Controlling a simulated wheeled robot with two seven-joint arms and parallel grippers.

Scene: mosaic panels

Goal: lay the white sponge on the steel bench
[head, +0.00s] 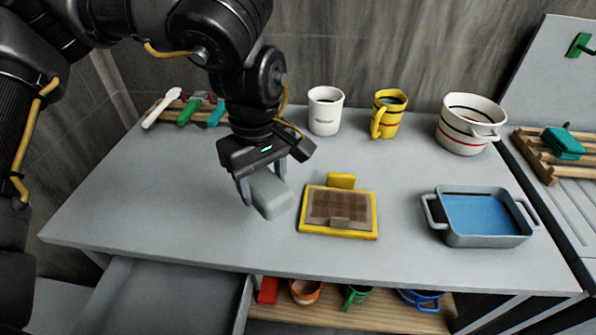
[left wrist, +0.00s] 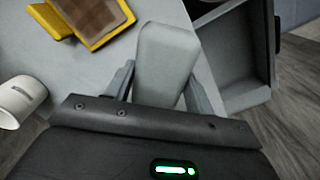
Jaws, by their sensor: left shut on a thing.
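The white sponge (head: 272,197), a pale block with rounded edges, is between the fingers of my left gripper (head: 263,182). The gripper is shut on it, pointing down over the left-middle part of the grey steel bench (head: 160,195). In the left wrist view the sponge (left wrist: 163,62) sticks out past the fingers (left wrist: 160,90), over the bench near its front edge. I cannot tell whether its lower end touches the bench top. My right gripper is in neither view.
Right of the sponge lies a yellow-framed brown panel (head: 341,234); farther right stands a grey basin (head: 484,240) with blue inside. A white mug (head: 325,111), yellow mug (head: 387,115) and striped pot (head: 466,124) stand behind. An open drawer (head: 150,297) juts below the front edge.

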